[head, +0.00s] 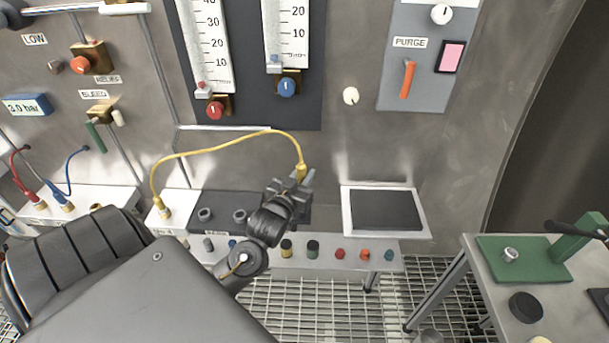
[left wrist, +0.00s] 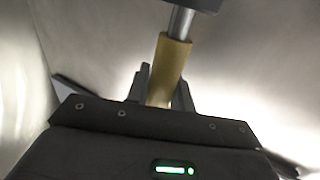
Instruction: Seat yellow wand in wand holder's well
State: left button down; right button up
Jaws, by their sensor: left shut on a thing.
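The yellow wand (head: 301,172) is held in my left gripper (head: 291,186), above the right end of a dark block with round wells (head: 222,203), which looks like the wand holder. A yellow cable arches from the wand to a plug on a white box at left. In the left wrist view my left gripper (left wrist: 160,88) is shut around the wand's yellow body (left wrist: 168,65). Its bare metal rod runs up to a dark edge at the top, where its end is hidden. I cannot tell whether it touches anything. My right gripper is not in view.
A white-framed dark pad (head: 386,210) lies right of the holder. Knobs (head: 312,250) line the shelf front. Red and blue cables (head: 68,178) hang at left. A side table (head: 485,285) with a green stand is at right. The steel wall rises close behind.

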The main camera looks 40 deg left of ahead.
pick_arm(q)
jog(key=c, duration=1.3)
grip_release()
jog(key=shift+o, duration=0.5)
jog(key=shift+r, duration=0.15)
jog(key=b+v, duration=0.2)
jog(key=v, duration=1)
